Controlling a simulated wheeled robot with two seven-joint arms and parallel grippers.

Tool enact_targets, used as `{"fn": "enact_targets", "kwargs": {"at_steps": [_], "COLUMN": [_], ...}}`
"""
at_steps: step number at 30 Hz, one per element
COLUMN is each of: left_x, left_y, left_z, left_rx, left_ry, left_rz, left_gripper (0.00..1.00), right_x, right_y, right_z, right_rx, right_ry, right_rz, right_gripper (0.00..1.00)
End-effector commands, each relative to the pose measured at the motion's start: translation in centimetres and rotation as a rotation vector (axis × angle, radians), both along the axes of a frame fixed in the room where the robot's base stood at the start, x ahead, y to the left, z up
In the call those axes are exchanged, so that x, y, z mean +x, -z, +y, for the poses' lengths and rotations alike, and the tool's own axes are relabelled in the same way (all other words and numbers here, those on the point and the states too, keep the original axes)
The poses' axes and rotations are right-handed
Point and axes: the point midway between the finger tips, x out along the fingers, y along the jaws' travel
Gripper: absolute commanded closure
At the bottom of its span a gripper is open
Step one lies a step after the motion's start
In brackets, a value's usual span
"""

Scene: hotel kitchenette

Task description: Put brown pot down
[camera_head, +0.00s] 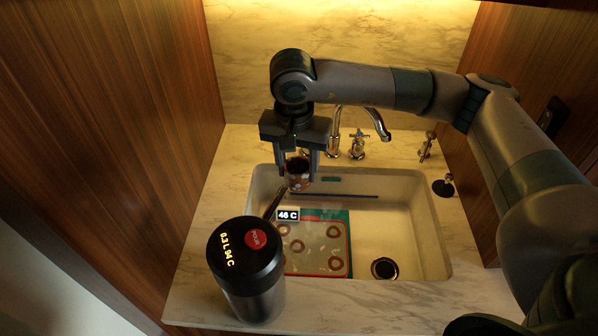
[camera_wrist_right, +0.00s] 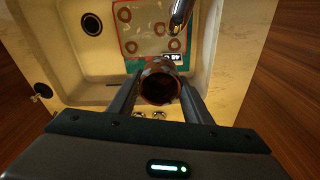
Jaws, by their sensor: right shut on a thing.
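The brown pot (camera_head: 299,181) is a small reddish-brown vessel with light patches and a dark open mouth. My right gripper (camera_head: 298,170) is shut on it, with one finger on each side, over the back left part of the sink in the head view. In the right wrist view, the pot (camera_wrist_right: 160,86) sits between the two fingers of my right gripper (camera_wrist_right: 160,100), its dark mouth facing the camera. I cannot tell whether its base touches anything. My left gripper is not in view.
A dark kettle (camera_head: 262,300) marked "0.3 L 94 C" stands at the front left, its spout pointing towards the pot. A red-rimmed tray (camera_head: 318,276) with several rings lies in the white sink (camera_head: 420,215). A tap (camera_head: 376,123) stands behind. The left counter (camera_head: 215,200) is clear.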

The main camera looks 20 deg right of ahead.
Motion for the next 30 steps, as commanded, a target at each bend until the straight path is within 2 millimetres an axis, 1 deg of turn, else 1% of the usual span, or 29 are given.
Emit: {"fn": "enact_targets", "kwargs": {"at_steps": [3, 9, 15, 21, 30], "left_x": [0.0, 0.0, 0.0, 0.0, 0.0], "left_y": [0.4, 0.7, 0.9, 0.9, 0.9], "left_z": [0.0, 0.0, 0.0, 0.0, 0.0], "left_rx": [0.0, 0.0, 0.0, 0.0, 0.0], "left_ry": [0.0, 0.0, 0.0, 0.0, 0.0], "left_rz": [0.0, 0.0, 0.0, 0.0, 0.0], "left_gripper": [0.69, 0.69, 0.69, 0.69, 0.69], "right_x": [0.1, 0.2, 0.2, 0.2, 0.2], "right_y": [-0.3, -0.8, -1.1, -1.2, -1.3], "right_z": [0.0, 0.1, 0.2, 0.2, 0.2], "right_rx": [-0.001, 0.0, 0.0, 0.0, 0.0], "right_ry": [-0.168, -0.431, -0.598, -0.654, -0.654], "right_rz": [-0.002, -0.002, -0.002, 0.0, 0.0], "right_gripper": [0.84, 0.84, 0.84, 0.84, 0.84]}}
